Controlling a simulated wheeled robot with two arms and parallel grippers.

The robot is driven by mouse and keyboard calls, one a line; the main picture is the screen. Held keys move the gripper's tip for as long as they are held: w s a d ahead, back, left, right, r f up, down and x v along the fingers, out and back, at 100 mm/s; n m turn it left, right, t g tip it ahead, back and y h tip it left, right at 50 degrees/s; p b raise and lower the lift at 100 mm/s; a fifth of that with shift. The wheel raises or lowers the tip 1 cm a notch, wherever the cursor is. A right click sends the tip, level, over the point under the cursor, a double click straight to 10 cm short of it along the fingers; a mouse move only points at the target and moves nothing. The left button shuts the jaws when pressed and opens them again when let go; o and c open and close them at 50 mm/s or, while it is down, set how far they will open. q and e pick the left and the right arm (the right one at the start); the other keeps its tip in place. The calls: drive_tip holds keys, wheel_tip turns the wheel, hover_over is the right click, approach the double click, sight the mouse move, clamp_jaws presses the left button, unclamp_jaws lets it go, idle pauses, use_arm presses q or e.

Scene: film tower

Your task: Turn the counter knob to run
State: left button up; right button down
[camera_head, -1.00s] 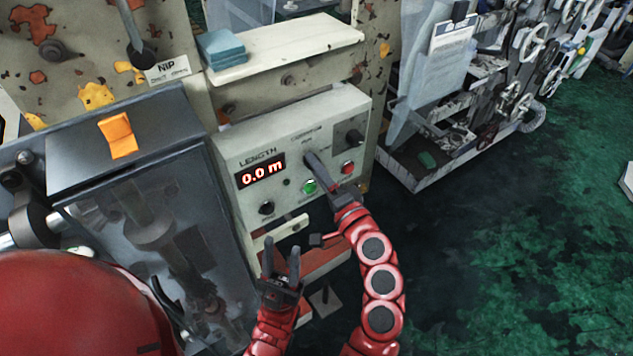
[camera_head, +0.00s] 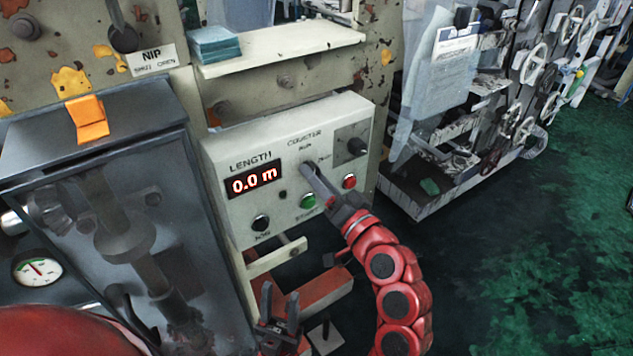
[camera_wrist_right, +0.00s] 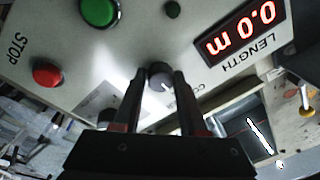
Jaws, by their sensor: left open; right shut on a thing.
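The cream control panel (camera_head: 225,150) faces me, with the word COUNTER and RUN below it near its top middle. My right gripper (camera_head: 309,170) reaches the panel under those labels and hides the counter knob in the head view. In the right wrist view the small grey knob (camera_wrist_right: 160,74), with a pale pointer mark, sits between the fingertips of my right gripper (camera_wrist_right: 159,78), which is shut on it. The red LENGTH display (camera_head: 254,182) reads 0.0 m. My left gripper (camera_head: 280,300) is open and empty, low in front of the panel.
A dark clear-fronted cabinet (camera_head: 90,165) stands left. A cream shelf (camera_head: 290,47) juts out above. Green floor (camera_head: 540,260) is open at right.

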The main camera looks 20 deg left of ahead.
idle(0.3)
drive_tip(key=shift+c, duration=2.2)
unclamp_jaws()
drive_tip(key=p+v, duration=0.7)
drive_tip(key=v, duration=1)
drive_tip(key=shift+s+d+f, duration=0.1)
drive_tip(key=shift+d, duration=0.05)
